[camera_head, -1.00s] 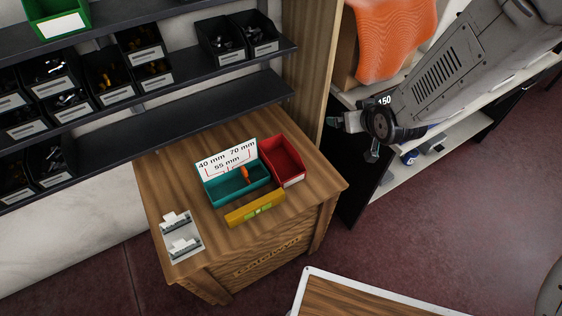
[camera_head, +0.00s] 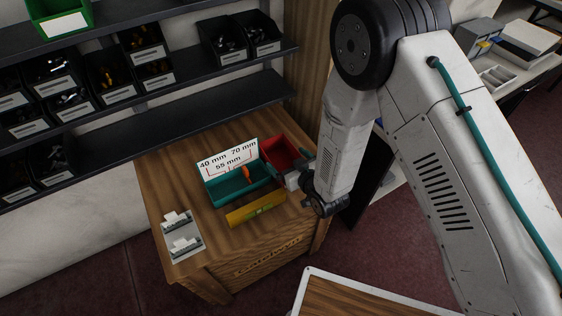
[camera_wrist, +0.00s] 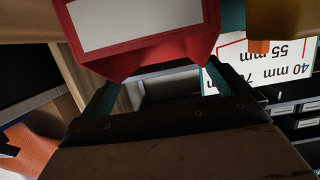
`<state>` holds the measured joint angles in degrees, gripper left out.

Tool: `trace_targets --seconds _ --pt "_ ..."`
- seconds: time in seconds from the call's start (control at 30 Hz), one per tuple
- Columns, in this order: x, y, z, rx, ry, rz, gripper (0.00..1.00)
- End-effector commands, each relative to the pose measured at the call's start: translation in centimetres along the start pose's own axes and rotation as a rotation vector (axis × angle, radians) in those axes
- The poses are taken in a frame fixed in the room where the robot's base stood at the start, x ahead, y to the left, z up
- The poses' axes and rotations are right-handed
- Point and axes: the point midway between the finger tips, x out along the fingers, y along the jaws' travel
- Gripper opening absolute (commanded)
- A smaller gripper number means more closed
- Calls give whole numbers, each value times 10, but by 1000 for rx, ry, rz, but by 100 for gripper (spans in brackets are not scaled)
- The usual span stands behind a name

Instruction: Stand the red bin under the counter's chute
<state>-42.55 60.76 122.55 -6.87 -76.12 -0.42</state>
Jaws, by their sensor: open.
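The red bin (camera_head: 277,150) stands on the wooden cabinet top, touching or close beside a teal tray. My arm partly covers its right side in the head view. In the wrist view the red bin (camera_wrist: 150,50), with a blank white label, fills the top middle, seen upside down. My gripper (camera_head: 293,178) is at the bin's front right corner. In the wrist view its fingers (camera_wrist: 165,78) are apart, one to each side below the bin's front. I cannot tell whether they touch it. I cannot make out a chute in either view.
The teal tray (camera_head: 235,190) has a white card marked 40, 55 and 70 mm. A yellow level (camera_head: 256,208) lies in front of it, and a grey-white plate with fittings (camera_head: 182,236) at the left. Shelves of black bins (camera_head: 108,72) stand behind. A white-rimmed table (camera_head: 309,285) is in front.

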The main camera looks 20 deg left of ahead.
Motion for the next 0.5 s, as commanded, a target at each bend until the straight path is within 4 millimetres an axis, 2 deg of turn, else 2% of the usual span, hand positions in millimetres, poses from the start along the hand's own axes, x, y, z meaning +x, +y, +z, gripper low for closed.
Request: trace_targets --seconds 0.1,0.23,0.5 --pt "19 0 -2 0 2 0 100" --pt "35 1 -2 1 2 1 100" --pt "41 1 -2 1 -1 1 100"
